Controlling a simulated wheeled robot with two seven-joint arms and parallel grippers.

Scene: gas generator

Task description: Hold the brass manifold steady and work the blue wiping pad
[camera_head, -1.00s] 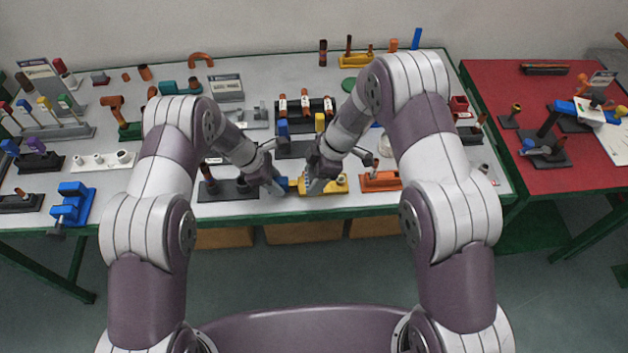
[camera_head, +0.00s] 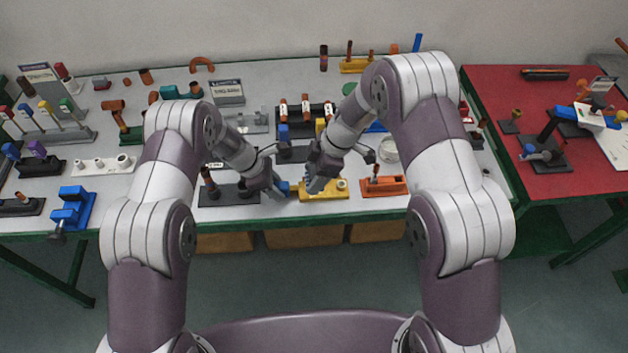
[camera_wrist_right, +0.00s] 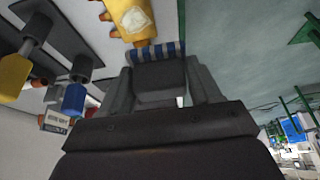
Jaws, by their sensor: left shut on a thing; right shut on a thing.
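The yellow brass manifold (camera_head: 335,193) stands at the front edge of the grey table, between and under my grippers. In the right wrist view a blue and white striped pad (camera_wrist_right: 158,51) spans between the fingertips, close beside the yellow body. My left gripper (camera_head: 279,189) is shut just left of the manifold, with a small blue part at its tips. Its exact grip is small and partly hidden.
An orange fixture (camera_head: 384,186) stands close to the right, and a dark fixture (camera_head: 225,195) to the left. Dark stands with blue and yellow posts (camera_head: 292,154) are just behind. A red table (camera_head: 500,150) stands at the right. Floor lies in front of the table edge.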

